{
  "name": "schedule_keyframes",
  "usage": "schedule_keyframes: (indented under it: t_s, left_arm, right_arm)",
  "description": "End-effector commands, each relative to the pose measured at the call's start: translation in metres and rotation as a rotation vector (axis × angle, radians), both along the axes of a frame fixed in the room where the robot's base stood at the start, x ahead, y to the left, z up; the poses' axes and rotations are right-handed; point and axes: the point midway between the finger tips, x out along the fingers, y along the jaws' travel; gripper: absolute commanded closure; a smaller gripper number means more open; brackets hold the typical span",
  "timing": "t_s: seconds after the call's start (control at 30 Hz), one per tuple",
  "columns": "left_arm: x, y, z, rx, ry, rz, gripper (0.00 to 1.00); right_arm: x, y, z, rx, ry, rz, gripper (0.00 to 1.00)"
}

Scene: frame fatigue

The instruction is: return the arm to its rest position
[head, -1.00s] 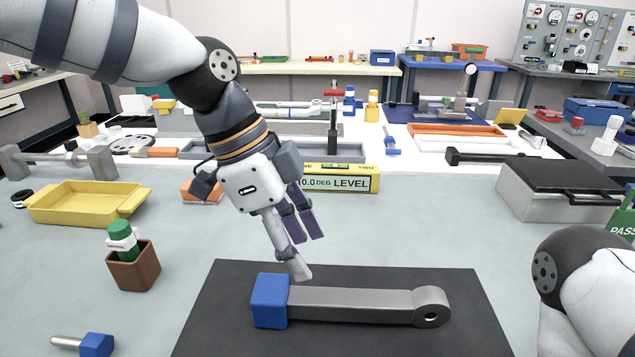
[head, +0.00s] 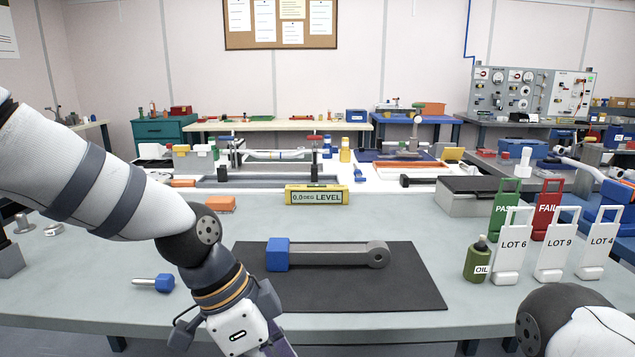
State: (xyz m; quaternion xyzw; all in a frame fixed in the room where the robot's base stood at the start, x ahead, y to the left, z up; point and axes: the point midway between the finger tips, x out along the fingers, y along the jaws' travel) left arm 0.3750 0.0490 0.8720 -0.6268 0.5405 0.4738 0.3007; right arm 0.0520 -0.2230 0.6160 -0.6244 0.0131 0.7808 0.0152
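My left arm comes in from the left in the head view and reaches down to the bottom edge. My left gripper (head: 278,347) is near the bottom edge, in front of the black mat (head: 400,292); its fingertips are cut off by the frame. A grey metal link with a blue block on its left end (head: 325,254) lies on the mat, apart from the gripper. Part of my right arm shows at the bottom right; my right gripper is out of view.
A yellow level (head: 316,195) stands behind the mat. An oil bottle (head: 478,260), white lot stands (head: 508,252) and PASS and FAIL stands (head: 547,208) are at the right. A blue-headed bolt (head: 155,283) lies at the left. The bench's front edge is near the bottom.

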Motion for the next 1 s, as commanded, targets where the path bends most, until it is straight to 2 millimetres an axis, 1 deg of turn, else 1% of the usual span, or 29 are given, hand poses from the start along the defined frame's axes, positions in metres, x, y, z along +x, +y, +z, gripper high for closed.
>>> schedule_keyframes:
  t_s: [0.03, 0.07, 0.1, 0.17, 0.2, 0.27, 0.3, 0.37, 0.4, 0.5, 0.6, 0.63, 0.73, 1.0]
  left_arm:
    - [-0.012, 0.004, -0.031, 0.009, 0.057, 0.070, 0.50]
    - [-0.020, 0.007, -0.049, 0.014, 0.088, 0.124, 0.50]
    - [-0.032, 0.011, -0.074, 0.025, 0.133, 0.198, 0.50]
    - [-0.055, 0.020, -0.111, 0.047, 0.199, 0.320, 0.50]
    - [-0.074, 0.028, -0.136, 0.069, 0.246, 0.407, 0.50]
    - [-0.107, 0.044, -0.171, 0.114, 0.310, 0.549, 0.50]
    - [-0.132, 0.056, -0.192, 0.150, 0.349, 0.645, 0.50]
    - [-0.172, 0.077, -0.219, 0.213, 0.396, 0.792, 0.50]
    - [-0.199, 0.092, -0.232, 0.259, 0.419, 0.883, 0.50]
    - [-0.258, 0.129, -0.250, 0.368, 0.443, 1.077, 0.50]
    - [-0.297, 0.156, -0.253, 0.449, 0.436, 1.208, 0.50]
    - [-0.305, 0.162, -0.253, 0.465, 0.432, 1.234, 0.50]
    - [-0.319, 0.173, -0.252, 0.494, 0.421, 1.282, 0.50]
    - [-0.319, 0.174, -0.252, 0.495, 0.417, 1.290, 0.50]
  right_arm:
    - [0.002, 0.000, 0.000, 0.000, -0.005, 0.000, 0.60]
    - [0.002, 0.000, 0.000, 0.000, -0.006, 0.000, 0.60]
    - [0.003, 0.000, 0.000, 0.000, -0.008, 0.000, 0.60]
    - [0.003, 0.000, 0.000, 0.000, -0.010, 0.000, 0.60]
    - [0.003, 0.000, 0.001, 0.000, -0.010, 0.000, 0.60]
    - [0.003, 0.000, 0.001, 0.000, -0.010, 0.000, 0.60]
    - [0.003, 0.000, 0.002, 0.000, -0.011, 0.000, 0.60]
    - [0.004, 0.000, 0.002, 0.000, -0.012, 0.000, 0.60]
    - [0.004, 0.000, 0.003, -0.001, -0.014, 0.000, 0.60]
    - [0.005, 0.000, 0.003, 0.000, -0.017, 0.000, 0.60]
    - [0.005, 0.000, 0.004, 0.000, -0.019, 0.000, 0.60]
    - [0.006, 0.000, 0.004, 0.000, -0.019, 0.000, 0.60]
    - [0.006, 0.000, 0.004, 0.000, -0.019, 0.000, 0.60]
    - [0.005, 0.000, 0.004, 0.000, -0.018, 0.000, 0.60]
